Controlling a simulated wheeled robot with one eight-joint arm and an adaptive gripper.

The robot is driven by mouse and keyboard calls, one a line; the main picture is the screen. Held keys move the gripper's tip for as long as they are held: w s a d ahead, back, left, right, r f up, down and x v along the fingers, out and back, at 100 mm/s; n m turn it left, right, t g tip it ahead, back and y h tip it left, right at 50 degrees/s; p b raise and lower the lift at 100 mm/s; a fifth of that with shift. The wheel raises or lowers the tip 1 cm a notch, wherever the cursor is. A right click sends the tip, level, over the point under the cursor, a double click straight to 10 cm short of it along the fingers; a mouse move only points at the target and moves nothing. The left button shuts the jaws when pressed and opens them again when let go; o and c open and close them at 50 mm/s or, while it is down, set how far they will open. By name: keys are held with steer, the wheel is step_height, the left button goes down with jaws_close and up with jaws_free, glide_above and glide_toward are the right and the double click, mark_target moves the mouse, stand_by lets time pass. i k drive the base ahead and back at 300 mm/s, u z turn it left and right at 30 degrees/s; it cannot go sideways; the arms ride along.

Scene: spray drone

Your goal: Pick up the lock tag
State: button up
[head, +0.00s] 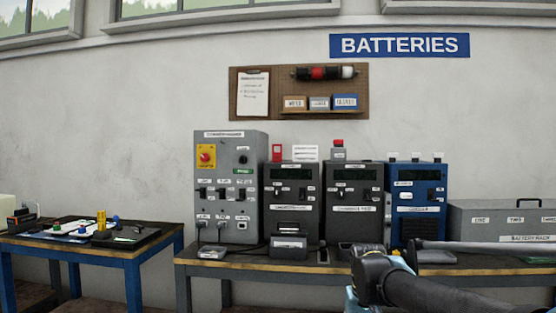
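A small red tag-like piece with a pale centre (277,152) stands on top of the left black charger, at its left end; it looks like the lock tag, but it is too small to read. A red-topped grey block (338,149) sits on the second black charger to its right. Part of my arm shows at the lower right, in front of the bench. I cannot make out my gripper's fingers in the head view. Nothing in view touches the red tag.
A grey control cabinet (230,180) stands left of the black chargers (292,190). A blue charger (416,200) and a grey battery case (490,220) are to the right on the bench (205,262). A blue-legged table (128,254) with small parts is at left.

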mark_target(276, 156)
steer(key=z, duration=1.9)
steer(key=k, duration=0.85)
steer(key=u, duration=1.3)
steer(key=i, duration=1)
